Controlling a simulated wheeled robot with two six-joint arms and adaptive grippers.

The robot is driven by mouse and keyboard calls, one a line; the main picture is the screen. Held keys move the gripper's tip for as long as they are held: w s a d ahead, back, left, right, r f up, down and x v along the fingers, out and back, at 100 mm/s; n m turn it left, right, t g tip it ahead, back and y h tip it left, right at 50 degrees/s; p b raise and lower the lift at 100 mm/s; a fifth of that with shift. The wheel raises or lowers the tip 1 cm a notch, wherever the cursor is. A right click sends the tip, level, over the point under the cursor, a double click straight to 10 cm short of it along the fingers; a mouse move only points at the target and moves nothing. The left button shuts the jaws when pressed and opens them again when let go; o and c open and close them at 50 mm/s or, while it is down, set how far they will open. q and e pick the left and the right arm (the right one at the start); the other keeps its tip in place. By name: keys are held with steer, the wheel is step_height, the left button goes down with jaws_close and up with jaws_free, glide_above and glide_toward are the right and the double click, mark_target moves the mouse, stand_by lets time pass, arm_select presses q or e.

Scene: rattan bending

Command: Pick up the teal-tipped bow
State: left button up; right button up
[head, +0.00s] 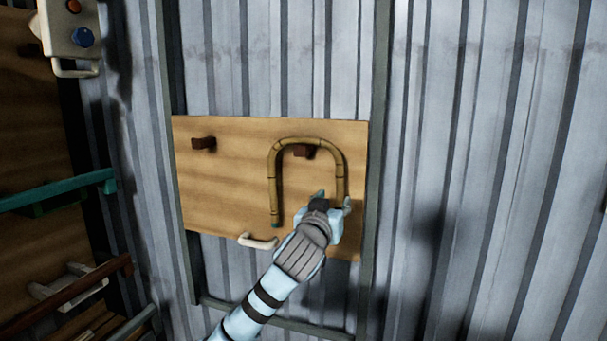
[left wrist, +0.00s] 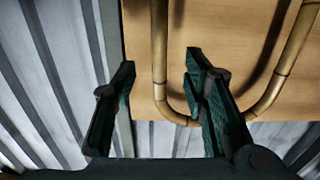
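The bow (head: 274,172) is a tan, jointed rattan U turned upside down, hanging over a dark peg (head: 304,151) on a wooden board. The low end of its left leg shows a teal tip (head: 274,225); the right leg's end is hidden behind my gripper. My left gripper (head: 334,198) is at the lower part of the right leg. In the left wrist view the gripper (left wrist: 160,68) is open, with one leg of the bow (left wrist: 160,55) showing in the gap between its fingers. My right gripper is not in view.
The wooden board (head: 235,190) is fixed against a corrugated metal wall (head: 480,170). An empty peg (head: 203,143) is at its upper left and a white handle (head: 258,241) at its lower edge. A teal bar (head: 60,190) and a control box (head: 75,30) are at the left.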

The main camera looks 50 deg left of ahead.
mark_target(339, 194)
arm_select(q)
steer(key=p+x, duration=0.2)
steer(key=x, duration=0.5)
steer(key=shift+r+p, duration=0.15)
steer(key=shift+p, duration=0.15)
steer(key=shift+w+a, duration=0.1)
steer(key=shift+w, duration=0.1)
steer(key=shift+w+f, duration=0.1)
steer(key=shift+f, duration=0.15)
steer(key=shift+c, duration=0.4)
jaws_close()
